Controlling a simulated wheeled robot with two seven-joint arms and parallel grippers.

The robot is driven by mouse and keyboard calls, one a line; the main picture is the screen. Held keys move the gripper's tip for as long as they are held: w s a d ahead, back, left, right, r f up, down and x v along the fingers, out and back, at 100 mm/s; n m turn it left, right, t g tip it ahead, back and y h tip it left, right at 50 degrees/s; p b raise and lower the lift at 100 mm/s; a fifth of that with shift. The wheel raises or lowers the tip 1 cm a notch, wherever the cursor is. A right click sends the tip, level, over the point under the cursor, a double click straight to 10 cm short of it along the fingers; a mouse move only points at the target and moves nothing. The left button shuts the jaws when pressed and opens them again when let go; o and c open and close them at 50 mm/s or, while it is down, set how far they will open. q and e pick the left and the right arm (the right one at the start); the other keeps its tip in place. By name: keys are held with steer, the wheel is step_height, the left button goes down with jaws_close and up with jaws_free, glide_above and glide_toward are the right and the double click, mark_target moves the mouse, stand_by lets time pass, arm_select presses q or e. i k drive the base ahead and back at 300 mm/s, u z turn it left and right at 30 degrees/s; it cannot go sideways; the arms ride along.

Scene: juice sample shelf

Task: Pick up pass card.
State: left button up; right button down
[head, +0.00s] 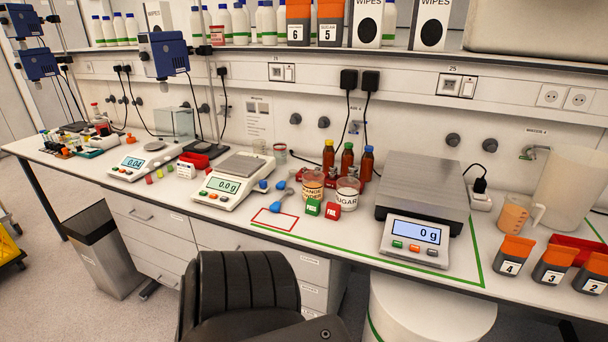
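A small green block-like card (312,207) with white lettering too small to read for certain stands on the bench, in front of the orange-labelled jar; by its colour it looks like the pass card. A similar red card (332,210) stands close to its right, in front of the sugar jar. Both cards are upright and nothing covers the green one's front. Neither of my grippers shows in the head view.
The sugar jar (347,194) and orange jar (312,184) stand just behind the cards. A large scale (415,235) stands right.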

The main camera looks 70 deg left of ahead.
mark_target(313, 206)
steer(key=u, duration=0.65)
steer(key=i, duration=0.65)
steer(key=u, duration=0.75)
